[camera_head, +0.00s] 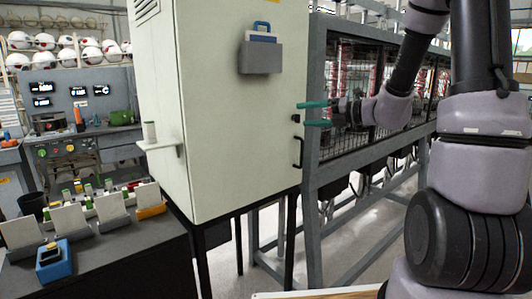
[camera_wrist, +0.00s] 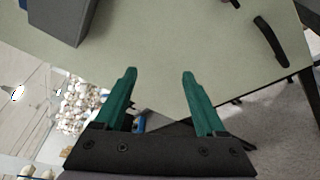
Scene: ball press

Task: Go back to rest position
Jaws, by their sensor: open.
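My gripper (camera_head: 314,113) is at the end of my arm, which reaches in from the right in the head view. Its two green fingers point left toward the right edge of the pale green cabinet (camera_head: 236,130). In the wrist view the green fingers (camera_wrist: 159,75) are spread apart with nothing between them. The cabinet face (camera_wrist: 165,40) lies beyond the fingertips in that view. Whether a fingertip touches the cabinet cannot be told.
The cabinet has a black handle (camera_head: 298,152), also in the wrist view (camera_wrist: 270,40), and a grey holder (camera_head: 260,57). A metal frame (camera_head: 311,200) stands right of it. A dark table (camera_head: 120,258) with cards is at left. Balls (camera_head: 45,42) fill back racks.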

